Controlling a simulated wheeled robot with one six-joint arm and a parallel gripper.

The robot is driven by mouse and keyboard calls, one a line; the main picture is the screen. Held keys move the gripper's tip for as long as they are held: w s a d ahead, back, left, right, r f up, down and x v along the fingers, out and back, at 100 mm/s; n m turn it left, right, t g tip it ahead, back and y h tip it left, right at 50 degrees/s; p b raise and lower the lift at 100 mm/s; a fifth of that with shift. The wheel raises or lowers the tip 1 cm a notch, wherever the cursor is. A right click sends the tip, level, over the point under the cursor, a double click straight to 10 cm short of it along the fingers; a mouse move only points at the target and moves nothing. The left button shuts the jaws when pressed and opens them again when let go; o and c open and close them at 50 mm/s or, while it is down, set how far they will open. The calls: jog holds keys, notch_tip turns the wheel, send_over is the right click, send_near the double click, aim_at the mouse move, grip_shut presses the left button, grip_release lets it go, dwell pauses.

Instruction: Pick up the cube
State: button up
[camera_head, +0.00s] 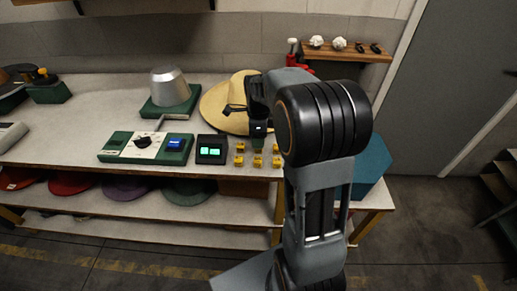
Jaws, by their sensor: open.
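Several small yellow blocks with dark marks stand in rows near the front edge of the table; one of them is a yellow block (257,161). I cannot tell which of these small blocks is the task's cube. My gripper (256,128) is open, above the table just behind the blocks and in front of the straw hat. The black arm joint hides much of it, and its fingertips are hard to make out. No block is visibly held.
A dark box with green displays (210,150) stands left of the blocks, beside a green control panel (146,147). A metal hat form (170,87) and a straw hat (214,108) are behind. A teal box (371,172) is right. Coloured hats lie on the shelf below.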

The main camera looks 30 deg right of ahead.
jog(key=shift+f, duration=2.4)
jog(key=c, duration=1)
jog(key=shift+r, duration=0.1)
